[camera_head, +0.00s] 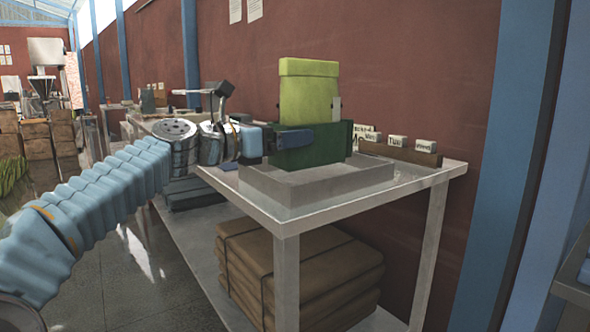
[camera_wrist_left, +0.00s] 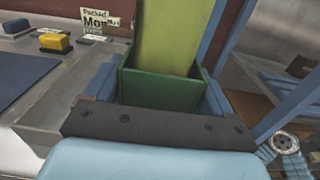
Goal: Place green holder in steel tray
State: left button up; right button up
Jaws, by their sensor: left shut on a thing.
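The dark green holder (camera_head: 310,148) is upright, with a tall lime-green pouch or box (camera_head: 308,92) standing in it. The steel tray (camera_head: 275,190) is a shallow grey tray near the front of the table, and the holder is over it. Whether the holder's base touches the tray floor is hidden by the tray's rim. My left gripper (camera_head: 290,138) is shut on the holder from the left. The left wrist view also shows the holder (camera_wrist_left: 162,88) between the fingers.
The pale table (camera_head: 350,206) has a bare front edge and corner. Small word cards in a wooden block (camera_head: 400,152) stand at the right. Stacked brown sacks (camera_head: 300,270) lie on the lower shelf. A red wall runs behind the table.

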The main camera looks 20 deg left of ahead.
aim_at(294, 163)
pick_arm(q)
jog(key=w+f, duration=0.1)
jog(key=w+d+f, duration=0.1)
jog(key=shift+f+b, duration=0.3)
jog(key=shift+f, duration=0.05)
jog(key=shift+w+f+b, duration=0.15)
jog(key=shift+f+b, duration=0.75)
jog(key=shift+f, duration=0.85)
jog(key=shift+f, duration=0.15)
jog(key=o, duration=0.9)
jog(key=b+v, duration=0.1)
jog(key=v, duration=1.1)
jog(key=shift+b, duration=0.3)
